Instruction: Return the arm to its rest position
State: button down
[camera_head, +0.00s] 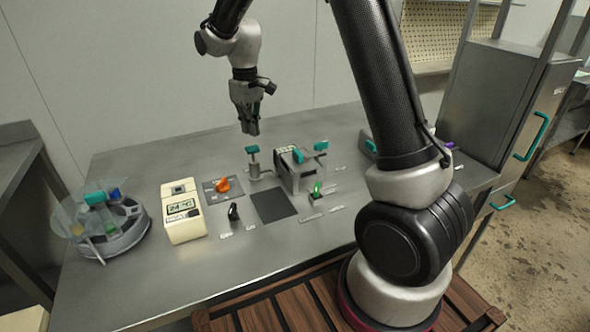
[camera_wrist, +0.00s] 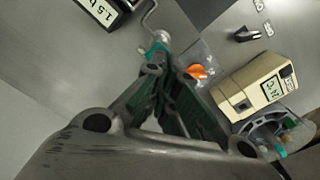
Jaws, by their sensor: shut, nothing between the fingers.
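My gripper (camera_head: 250,124) hangs from my arm, pointing down above the back middle of the grey table (camera_head: 120,285). It is shut with nothing in it, and apart from the things on the table. In the wrist view my gripper (camera_wrist: 165,85) fills the middle, its fingers together. A small post with a teal top (camera_head: 252,150) stands below it in the head view. My arm is bent and raised, and its lower part hides some of the table's right side.
A cream display box (camera_head: 183,212), an orange knob (camera_head: 222,185), a metal device with teal handles (camera_head: 300,170) and a dark square pad (camera_head: 273,205) are on the table. A round device with a clear disc (camera_head: 105,225) stands left. A metal cabinet (camera_head: 500,100) stands right.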

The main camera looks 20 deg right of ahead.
jog(key=shift+r, duration=0.4)
jog(key=shift+s, duration=0.1)
jog(key=s+d+r+m+t, duration=0.1)
jog(key=s+d+r, duration=0.3)
jog(key=s, duration=0.6)
jog(key=s+d+r+m+t, duration=0.2)
jog(key=s+d, duration=0.4)
jog(key=s, duration=0.5)
jog(key=s+d+r+m+t, duration=0.1)
jog(key=s+d+r+m, duration=0.2)
jog(key=s, duration=0.7)
jog(key=shift+s+d+r, duration=0.4)
jog(key=shift+d+r, duration=0.55)
jog(key=shift+r, duration=1)
